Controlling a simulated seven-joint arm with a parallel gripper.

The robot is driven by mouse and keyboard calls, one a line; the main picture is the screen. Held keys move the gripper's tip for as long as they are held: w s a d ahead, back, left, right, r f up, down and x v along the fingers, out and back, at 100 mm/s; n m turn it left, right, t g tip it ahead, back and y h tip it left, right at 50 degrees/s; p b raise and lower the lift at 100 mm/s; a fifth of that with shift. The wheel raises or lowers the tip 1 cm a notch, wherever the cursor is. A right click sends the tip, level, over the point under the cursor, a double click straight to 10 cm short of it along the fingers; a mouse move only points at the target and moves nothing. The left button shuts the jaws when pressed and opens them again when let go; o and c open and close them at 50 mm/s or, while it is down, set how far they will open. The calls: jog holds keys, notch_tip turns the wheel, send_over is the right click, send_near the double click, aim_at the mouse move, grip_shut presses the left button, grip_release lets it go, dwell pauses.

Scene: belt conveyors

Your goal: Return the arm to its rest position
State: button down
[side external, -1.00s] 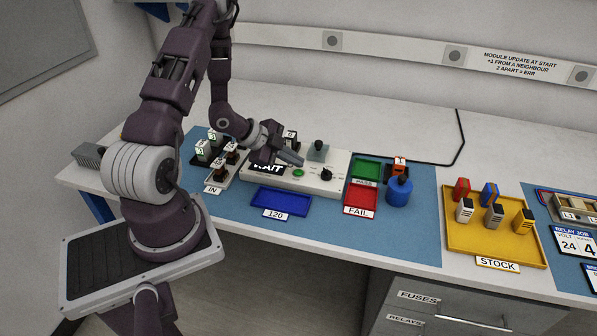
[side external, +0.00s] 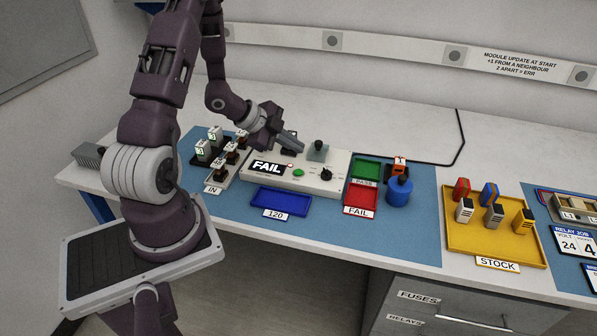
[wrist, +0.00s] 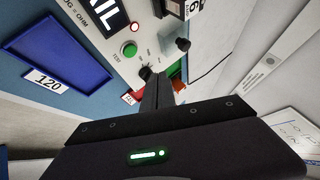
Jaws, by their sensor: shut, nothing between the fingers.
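My gripper (side external: 291,148) is above the white tester box (side external: 334,187) in the side external view, apart from it, with its fingers together and empty. In the wrist view my gripper (wrist: 158,84) shows its closed fingers pointing over the tester. The tester's display (side external: 267,168) reads FAIL, and a red light is lit beside it. A green button (side external: 298,173) and a black knob (side external: 326,174) are on the tester's top. A module with a dark knob (side external: 318,150) stands at its back edge.
A blue tray (side external: 281,202) marked 120 lies in front of the tester. Green (side external: 367,170) and red (side external: 361,196) trays lie to its right, near a blue cylinder (side external: 398,191). The IN rack (side external: 218,177) holds several modules at left. The yellow STOCK tray (side external: 495,240) is far right.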

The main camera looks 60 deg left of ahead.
jog(key=d+r+n+g+y, duration=0.1)
jog(key=d+r+n+y, duration=0.15)
jog(key=r, duration=0.65)
jog(key=d+r+n+y, duration=0.2)
jog(key=r+n+y, duration=0.1)
jog(key=r, duration=0.5)
jog(key=s+d+r+n+g+h, duration=0.1)
jog(key=s+d+r+n+h, duration=0.1)
jog(key=s+d, duration=0.7)
jog(key=s+d+r+n+g+h, duration=0.1)
jog(key=s+d+r+n+h, duration=0.1)
jog(key=s+d, duration=0.7)
jog(key=shift+s+r+n, duration=0.65)
jog(key=shift+s+r, duration=0.1)
jog(key=shift+r, duration=0.05)
